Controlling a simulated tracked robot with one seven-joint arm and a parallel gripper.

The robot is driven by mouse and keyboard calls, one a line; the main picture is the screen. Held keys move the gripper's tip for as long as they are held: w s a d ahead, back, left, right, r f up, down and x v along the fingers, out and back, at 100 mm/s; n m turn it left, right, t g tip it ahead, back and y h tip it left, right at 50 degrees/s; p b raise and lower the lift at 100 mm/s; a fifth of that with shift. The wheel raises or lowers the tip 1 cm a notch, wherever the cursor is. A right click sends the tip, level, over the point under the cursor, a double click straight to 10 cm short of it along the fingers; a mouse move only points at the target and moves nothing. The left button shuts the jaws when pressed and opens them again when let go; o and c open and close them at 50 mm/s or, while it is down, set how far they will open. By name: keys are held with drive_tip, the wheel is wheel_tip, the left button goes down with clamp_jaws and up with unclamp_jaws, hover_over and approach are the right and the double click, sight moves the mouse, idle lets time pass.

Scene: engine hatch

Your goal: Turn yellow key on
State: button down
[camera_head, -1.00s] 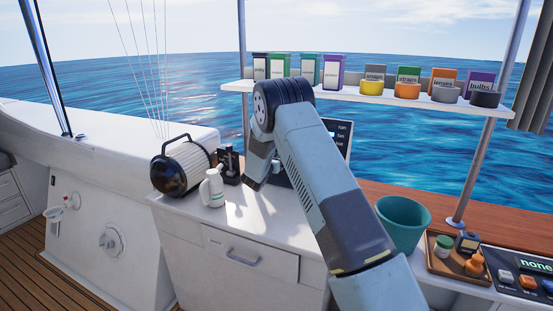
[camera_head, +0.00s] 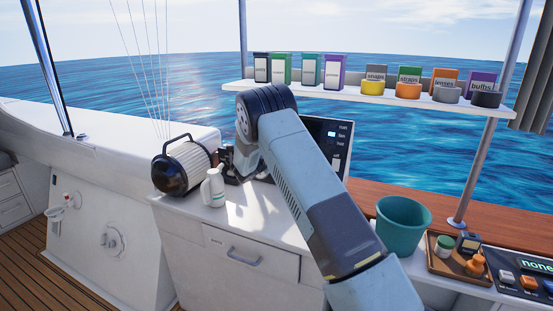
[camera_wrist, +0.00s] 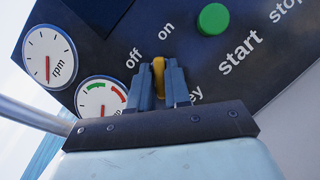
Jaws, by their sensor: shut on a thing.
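The yellow key (camera_wrist: 158,68) stands on a dark panel (camera_wrist: 110,55) in the wrist view, close to the words "off" and "on". My gripper (camera_wrist: 160,84) is shut on the key, with one blue-grey finger on each side of it. I cannot tell for sure which word the key points to. In the head view my arm reaches toward the back left of the white counter (camera_head: 260,215), and its end hides the key and most of the fingers.
A green start button (camera_wrist: 213,19) and two gauges (camera_wrist: 50,58) flank the key. A teal bucket (camera_head: 403,226) and a tray (camera_head: 440,265) stand at right. A shelf (camera_head: 365,95) hangs behind.

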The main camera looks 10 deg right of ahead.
drive_tip(key=shift+a+m+g, duration=0.1)
drive_tip(key=shift+m+g, duration=0.45)
drive_tip(key=shift+m, duration=0.75)
drive_tip(key=shift+m+g, duration=0.55)
drive_tip(key=shift+m, duration=0.75)
drive_tip(key=c, duration=1.2)
unclamp_jaws()
drive_tip(key=shift+o, duration=0.2)
drive_tip(key=v, duration=1.3)
drive_tip(key=shift+a, duration=0.35)
drive_tip(key=shift+s, duration=0.15)
